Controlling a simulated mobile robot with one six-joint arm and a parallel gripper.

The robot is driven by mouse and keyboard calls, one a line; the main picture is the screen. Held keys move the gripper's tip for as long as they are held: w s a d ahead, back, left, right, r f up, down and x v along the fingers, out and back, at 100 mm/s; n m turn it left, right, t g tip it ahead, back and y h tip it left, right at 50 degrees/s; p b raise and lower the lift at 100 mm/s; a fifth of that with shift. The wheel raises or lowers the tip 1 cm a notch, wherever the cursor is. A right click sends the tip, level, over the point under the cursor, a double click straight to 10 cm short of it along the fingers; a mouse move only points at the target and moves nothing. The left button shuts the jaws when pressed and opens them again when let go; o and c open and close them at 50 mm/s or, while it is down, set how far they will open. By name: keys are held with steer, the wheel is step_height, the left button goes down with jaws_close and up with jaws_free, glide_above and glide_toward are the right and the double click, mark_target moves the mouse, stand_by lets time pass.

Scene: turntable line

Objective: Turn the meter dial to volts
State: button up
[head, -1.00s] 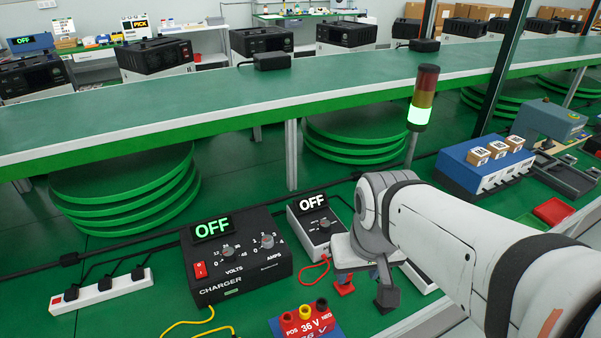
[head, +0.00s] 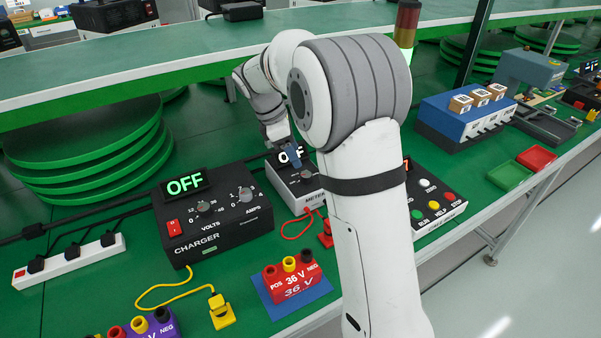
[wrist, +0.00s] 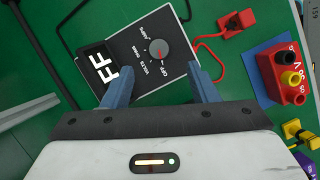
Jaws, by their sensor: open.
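The meter (head: 297,180) is a small box with a dark face and a white front marked METER, standing right of the charger; its display reads OFF. In the wrist view the meter (wrist: 128,75) fills the upper middle, with its grey round dial (wrist: 159,50) and a red pointer mark toward OFF. Labels OFF, VOLTS, OHMS and AMPS ring the dial. My gripper (wrist: 160,80) is open, its two blue fingers spread on either side below the dial in the picture, with nothing between them. In the head view my gripper (head: 290,155) is over the meter and partly hides it.
The charger (head: 212,215) stands left of the meter, also showing OFF. A red 36 V terminal block (head: 292,279) sits in front on a blue mat. Red leads with a red plug (wrist: 236,22) lie beside the meter. A button panel (head: 432,205) stands right of my arm.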

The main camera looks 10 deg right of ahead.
mark_target(306, 175)
steer(key=b+x, duration=0.1)
steer(key=x, duration=0.7)
steer(key=shift+w, duration=0.1)
steer(key=shift+r, duration=0.1)
steer(key=c, duration=0.9)
steer(key=shift+a, duration=0.2)
steer(key=shift+c, duration=0.3)
steer(key=shift+d, duration=0.1)
